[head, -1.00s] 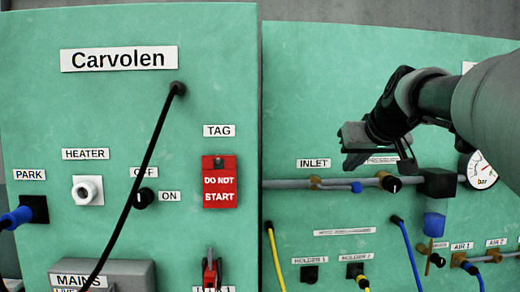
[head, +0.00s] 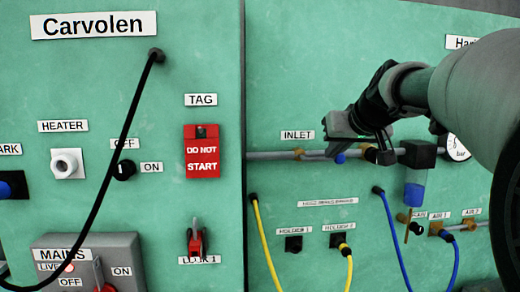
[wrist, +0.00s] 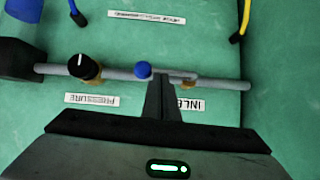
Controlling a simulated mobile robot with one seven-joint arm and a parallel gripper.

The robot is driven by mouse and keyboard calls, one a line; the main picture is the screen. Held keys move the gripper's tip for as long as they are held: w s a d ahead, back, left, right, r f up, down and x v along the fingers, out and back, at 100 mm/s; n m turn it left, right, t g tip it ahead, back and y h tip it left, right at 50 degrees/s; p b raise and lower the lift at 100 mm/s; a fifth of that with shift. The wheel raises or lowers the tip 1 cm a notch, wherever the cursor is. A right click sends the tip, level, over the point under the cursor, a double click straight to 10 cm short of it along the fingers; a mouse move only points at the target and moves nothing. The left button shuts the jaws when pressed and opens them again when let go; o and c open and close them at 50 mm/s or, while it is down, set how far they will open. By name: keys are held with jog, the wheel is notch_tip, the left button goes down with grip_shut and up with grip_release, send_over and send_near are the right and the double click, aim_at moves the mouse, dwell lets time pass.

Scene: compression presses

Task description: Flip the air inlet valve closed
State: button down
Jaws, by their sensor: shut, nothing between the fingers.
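The air inlet valve is a brass fitting (head: 300,153) on a grey pipe, below the INLET label (head: 297,135). Its lever has a blue end (head: 340,158) to the right of the brass, close along the pipe. My gripper (head: 342,132) is shut and empty, just above the blue end in the head view. In the wrist view, where the labels appear upside down, my closed fingers (wrist: 161,92) overlap the pipe between the blue end (wrist: 143,70) and the brass fitting (wrist: 188,83). They hide the middle of the lever. I cannot tell whether they touch it.
A black pressure knob (head: 380,156) sits on the same pipe to the right, beside a black block with a blue bowl (head: 414,193). A gauge (head: 458,148) is partly hidden by my arm. Yellow (head: 264,240) and blue (head: 400,245) hoses hang below. A red DO NOT START tag (head: 202,155) is at left.

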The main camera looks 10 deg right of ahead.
aim_at(337, 161)
jog(key=shift+d+f+b, duration=0.1)
jog(key=shift+f+b, duration=0.2)
jog(key=shift+b, duration=0.1)
jog(key=f+m+y+b, duration=0.2)
jog(key=b, duration=0.1)
jog(key=shift+d+f+b, duration=0.15)
jog(key=shift+d+b, duration=0.15)
jog(key=a+f+m+t+y+b, duration=0.3)
jog(key=f+m+y+b, duration=0.3)
jog(key=b, duration=0.8)
jog(key=shift+a+f+m+y, duration=0.25)
jog(key=shift+a+m+y, duration=0.4)
jog(key=shift+m, duration=0.35)
jog(key=shift+d, duration=0.15)
